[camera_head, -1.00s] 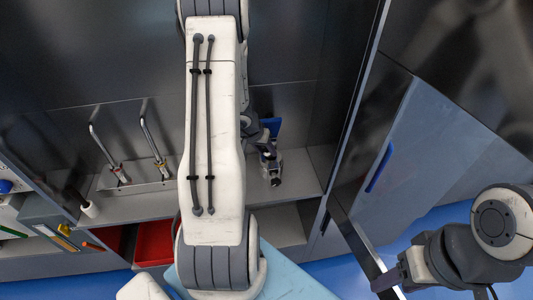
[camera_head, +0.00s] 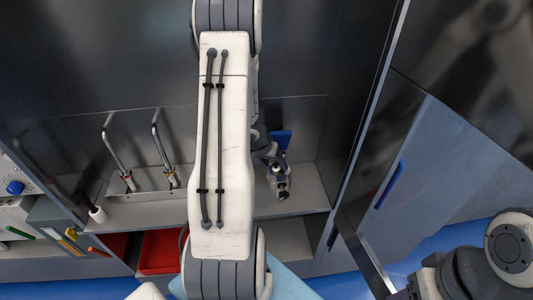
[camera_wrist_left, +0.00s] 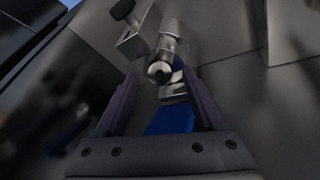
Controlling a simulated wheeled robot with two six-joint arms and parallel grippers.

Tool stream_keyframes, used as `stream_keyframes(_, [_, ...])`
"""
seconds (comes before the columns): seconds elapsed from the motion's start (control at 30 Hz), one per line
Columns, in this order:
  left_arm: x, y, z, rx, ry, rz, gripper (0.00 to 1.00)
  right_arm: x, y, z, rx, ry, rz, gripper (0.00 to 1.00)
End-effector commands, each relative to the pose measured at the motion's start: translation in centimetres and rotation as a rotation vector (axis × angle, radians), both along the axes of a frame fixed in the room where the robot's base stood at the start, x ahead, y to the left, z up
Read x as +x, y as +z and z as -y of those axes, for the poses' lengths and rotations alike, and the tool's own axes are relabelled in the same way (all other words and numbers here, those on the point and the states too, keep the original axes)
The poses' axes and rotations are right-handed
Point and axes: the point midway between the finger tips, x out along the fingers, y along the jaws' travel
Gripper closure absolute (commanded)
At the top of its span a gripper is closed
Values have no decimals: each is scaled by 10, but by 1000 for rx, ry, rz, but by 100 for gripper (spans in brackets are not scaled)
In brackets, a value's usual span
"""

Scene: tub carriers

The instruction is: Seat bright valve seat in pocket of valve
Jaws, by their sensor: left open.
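A metallic valve (camera_head: 280,184) stands on the grey shelf, right of my left forearm in the head view. In the left wrist view the valve (camera_wrist_left: 171,45) shows as a silver cylinder with a pale ring at its near end. I cannot tell whether this ring is the bright valve seat or part of the valve. My left gripper (camera_wrist_left: 160,88) is open, its dark fingers on either side of the ring's line with nothing clearly held. In the head view the left gripper (camera_head: 268,155) is small beside the valve. My right gripper is mostly cut off at the lower right.
A blue part (camera_wrist_left: 172,118) lies behind the fingers; a blue patch (camera_head: 281,140) also shows near the valve in the head view. A rack with two bent metal tubes (camera_head: 165,150) stands left on the shelf. A red bin (camera_head: 160,252) sits below. A cabinet wall closes the right side.

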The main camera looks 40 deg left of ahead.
Motion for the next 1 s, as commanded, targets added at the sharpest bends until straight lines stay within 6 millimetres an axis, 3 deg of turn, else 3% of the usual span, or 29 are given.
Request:
stream_keyframes(0.4, [-32,66,-9,4,2,2,29,0,12,0,0,0,0,46])
stream_keyframes(0.8, [-39,80,-7,-1,-4,-1,29,0,15,0,0,-1,0,46])
stream_keyframes(0.87, [-34,83,2,-6,-23,1,29,0,15,0,0,-1,0,46])
stream_keyframes(0.93, [-25,91,25,-19,-76,4,29,0,15,0,0,-1,0,46])
stream_keyframes(1.0, [-13,103,64,-40,-160,4,29,0,15,0,0,-1,0,46])
